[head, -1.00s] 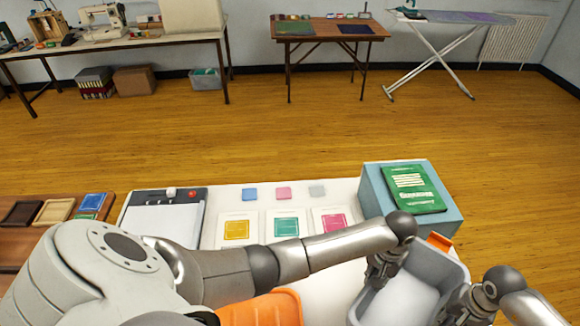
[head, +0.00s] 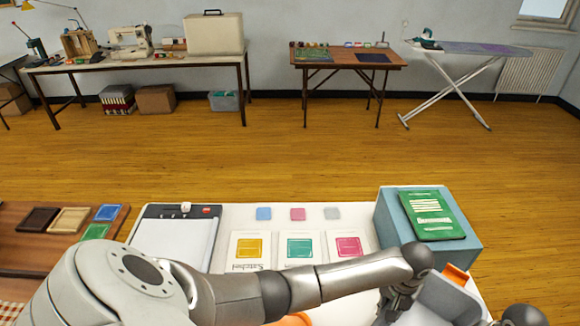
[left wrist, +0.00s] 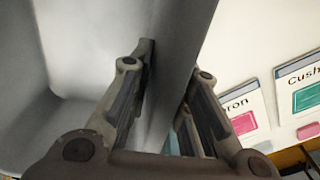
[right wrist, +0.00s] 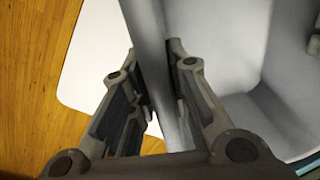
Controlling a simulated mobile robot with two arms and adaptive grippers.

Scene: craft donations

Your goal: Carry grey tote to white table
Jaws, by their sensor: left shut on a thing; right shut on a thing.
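The grey tote (head: 443,304) is at the lower right of the head view, cut off by the bottom edge. My left gripper (head: 393,306) is shut on its left wall. In the left wrist view the grey wall (left wrist: 178,50) passes between the fingers (left wrist: 165,82). My right gripper (right wrist: 153,62) is shut on another wall of the tote (right wrist: 150,35); in the head view its arm is mostly below the frame. The white table (head: 355,218) lies below and beside the tote. Whether the tote touches it, I cannot tell.
On the white table are a blue box (head: 393,222) with a green booklet (head: 431,215), pattern cards (head: 300,248) and a black-and-white device (head: 172,240). An orange item (head: 456,274) shows behind the tote. Open wooden floor (head: 270,150) lies beyond.

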